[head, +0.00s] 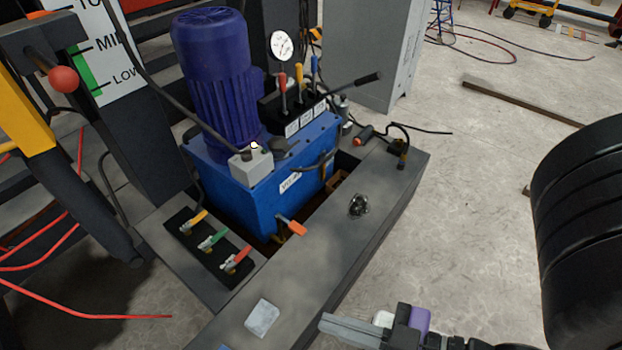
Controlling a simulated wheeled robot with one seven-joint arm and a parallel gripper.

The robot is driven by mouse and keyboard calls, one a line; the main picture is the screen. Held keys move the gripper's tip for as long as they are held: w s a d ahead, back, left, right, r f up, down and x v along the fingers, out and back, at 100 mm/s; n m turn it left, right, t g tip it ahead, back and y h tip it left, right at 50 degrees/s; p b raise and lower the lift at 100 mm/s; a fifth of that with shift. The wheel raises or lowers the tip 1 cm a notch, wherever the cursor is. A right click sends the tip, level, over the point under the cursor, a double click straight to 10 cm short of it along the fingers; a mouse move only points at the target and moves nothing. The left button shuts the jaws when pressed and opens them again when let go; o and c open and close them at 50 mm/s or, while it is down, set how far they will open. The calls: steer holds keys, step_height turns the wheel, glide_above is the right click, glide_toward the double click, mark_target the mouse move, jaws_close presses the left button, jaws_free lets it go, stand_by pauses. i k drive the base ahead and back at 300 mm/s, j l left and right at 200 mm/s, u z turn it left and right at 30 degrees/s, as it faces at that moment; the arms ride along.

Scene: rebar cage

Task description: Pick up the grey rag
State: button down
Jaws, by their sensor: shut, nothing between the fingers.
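A small pale grey, roughly square piece that looks like the folded grey rag (262,318) lies flat on the near end of the dark grey plinth (318,262). A dark crumpled lump (358,205) sits farther up the same plinth; I cannot tell what it is. My gripper (324,323) comes in from the bottom right, its grey fingers pointing left. It is shut and empty, to the right of the pale piece and apart from it in the picture. Part of my gripper is cut off by the lower edge.
A blue hydraulic unit (262,195) with a purple motor (215,85) stands in the plinth's recess. Coloured valve levers (210,240) and an orange handle (291,226) stick out nearby. A red cable (85,306) lies at the left. The floor (455,220) on the right is mostly clear.

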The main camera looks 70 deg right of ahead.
mark_target(262, 317)
steer(key=k+l, duration=0.25)
steer(key=k, duration=0.15)
steer(key=k+j, duration=0.4)
steer(key=j, duration=0.1)
